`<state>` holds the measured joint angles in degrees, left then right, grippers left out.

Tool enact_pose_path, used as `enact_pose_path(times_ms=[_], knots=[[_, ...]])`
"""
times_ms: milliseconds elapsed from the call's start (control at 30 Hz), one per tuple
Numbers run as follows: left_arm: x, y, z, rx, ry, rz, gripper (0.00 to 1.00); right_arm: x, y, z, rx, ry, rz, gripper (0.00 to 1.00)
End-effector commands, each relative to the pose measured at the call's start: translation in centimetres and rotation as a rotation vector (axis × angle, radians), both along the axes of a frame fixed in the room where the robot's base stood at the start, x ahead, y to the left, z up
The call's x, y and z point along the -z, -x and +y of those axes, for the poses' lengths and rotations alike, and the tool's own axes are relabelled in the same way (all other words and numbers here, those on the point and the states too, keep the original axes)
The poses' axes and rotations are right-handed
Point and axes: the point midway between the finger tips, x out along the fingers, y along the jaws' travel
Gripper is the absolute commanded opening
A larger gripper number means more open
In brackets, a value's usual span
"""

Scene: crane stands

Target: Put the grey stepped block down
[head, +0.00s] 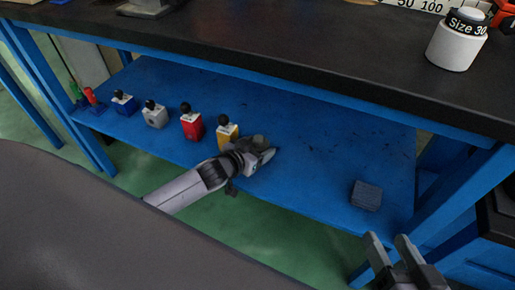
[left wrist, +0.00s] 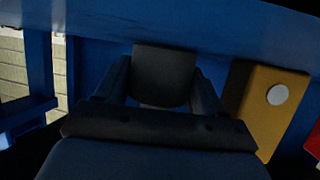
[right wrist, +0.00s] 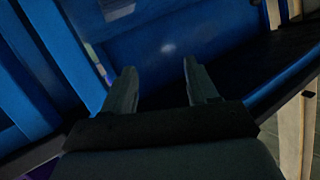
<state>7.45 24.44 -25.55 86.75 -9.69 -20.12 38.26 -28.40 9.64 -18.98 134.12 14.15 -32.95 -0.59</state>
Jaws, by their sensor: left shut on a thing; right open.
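My left gripper (head: 264,154) is over the blue lower shelf, just right of the yellow block, and is shut on the grey stepped block (head: 259,141). In the left wrist view the grey stepped block (left wrist: 165,76) shows dark between the two fingers, in front of the blue surface. Its steps cannot be made out, and whether its underside touches the shelf is hidden. My right gripper (head: 390,241) is open and empty at the lower right, in front of the shelf; its spread fingers also show in the right wrist view (right wrist: 158,88).
The blue shelf (head: 310,160) holds a yellow block (head: 228,137), a red block (head: 192,127), white and blue ones further left, and a dark ridged block (head: 366,196) at right. Bare shelf lies between gripper and ridged block. The black tabletop (head: 300,45) overhangs behind.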

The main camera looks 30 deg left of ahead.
Motion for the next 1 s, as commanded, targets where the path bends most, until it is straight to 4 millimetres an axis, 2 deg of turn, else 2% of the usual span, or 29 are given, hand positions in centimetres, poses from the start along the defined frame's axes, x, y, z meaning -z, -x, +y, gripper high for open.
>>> enact_pose_path(times_ms=[167, 200, 600, 767, 1000], knots=[[0.4, 0.0, 0.0, 0.0, 0.0, 0.0, 0.38, 0.1, 0.0, -0.1, 0.002, 0.004, -0.006, 0.58], [0.3, 0.0, 0.0, -0.001, -0.001, 0.0, 0.79, 0.0, 0.0, -0.1, 0.002, 0.004, -0.006, 0.58], [-0.2, 0.2, 0.1, 0.0, -0.001, 0.001, 0.79, -0.3, 0.1, 0.0, -0.001, -0.002, -0.001, 0.58], [-1.0, 1.8, 0.3, 0.001, -0.001, 0.002, 0.79, -0.6, 0.2, 0.4, -0.011, -0.024, 0.03, 0.58], [-2.6, 5.4, 0.9, 0.0, 0.0, 0.003, 0.79, -0.7, -0.2, 1.0, -0.014, -0.049, 0.086, 0.58]])
